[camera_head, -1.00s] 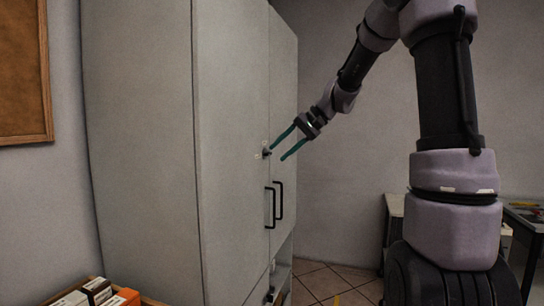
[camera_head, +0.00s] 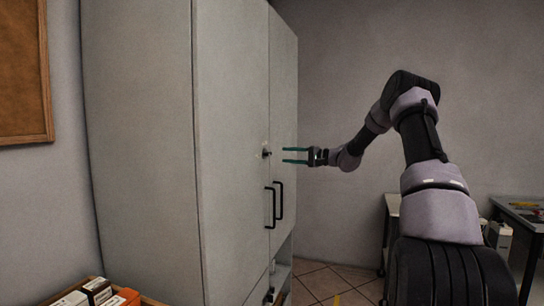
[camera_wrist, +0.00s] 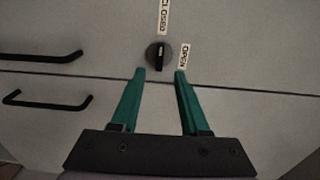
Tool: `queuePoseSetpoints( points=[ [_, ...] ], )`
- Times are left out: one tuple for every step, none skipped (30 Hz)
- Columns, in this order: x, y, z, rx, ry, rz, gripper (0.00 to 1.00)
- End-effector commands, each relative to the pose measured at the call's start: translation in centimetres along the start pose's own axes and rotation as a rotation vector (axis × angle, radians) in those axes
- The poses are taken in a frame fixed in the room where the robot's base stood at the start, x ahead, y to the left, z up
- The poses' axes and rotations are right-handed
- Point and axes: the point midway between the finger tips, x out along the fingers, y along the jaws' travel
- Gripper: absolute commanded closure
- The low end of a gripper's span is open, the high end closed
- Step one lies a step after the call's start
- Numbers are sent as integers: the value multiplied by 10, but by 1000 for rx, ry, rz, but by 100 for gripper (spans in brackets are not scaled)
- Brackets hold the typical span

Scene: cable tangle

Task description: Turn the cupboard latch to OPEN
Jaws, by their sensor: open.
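The cupboard latch is a small dark round knob (camera_wrist: 158,54) with a raised grip bar. In the wrist view its bar lies roughly up and down the picture, in line with the CLOSED label (camera_wrist: 163,15). The OPEN label (camera_wrist: 184,56) is just right of the knob. In the head view the latch (camera_head: 266,153) sits on the cupboard front above the handles. My gripper (camera_head: 283,155) is open and empty, its green fingers level and pointing at the latch, a short gap away. In the wrist view the fingertips (camera_wrist: 159,73) lie just below the knob, one to each side.
The tall grey cupboard (camera_head: 230,90) has two black bar handles (camera_head: 274,205) below the latch. A box of cartons (camera_head: 100,292) stands at the lower left. Tables (camera_head: 520,215) stand at the right.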

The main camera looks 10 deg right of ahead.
Motion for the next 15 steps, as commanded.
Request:
queuePoseSetpoints(
  points=[
    [12,1,1,0,-3,0,55],
    [18,1,1,1,-3,0,55],
    [26,0,1,1,-4,0,55],
    [31,1,1,1,-3,1,55],
    [37,0,1,1,-3,1,55],
    [44,0,1,0,-3,0,55],
    [48,0,1,-1,-3,1,55],
    [53,0,1,0,-3,2,55],
    [59,1,1,1,-3,1,55],
    [62,1,1,2,-2,1,55],
    [65,1,0,2,-1,1,55],
    [68,1,0,1,-1,1,55],
    [71,1,0,1,-1,2,55],
    [72,1,1,1,-1,2,55],
    [74,1,1,1,-1,2,55]
  ],
)
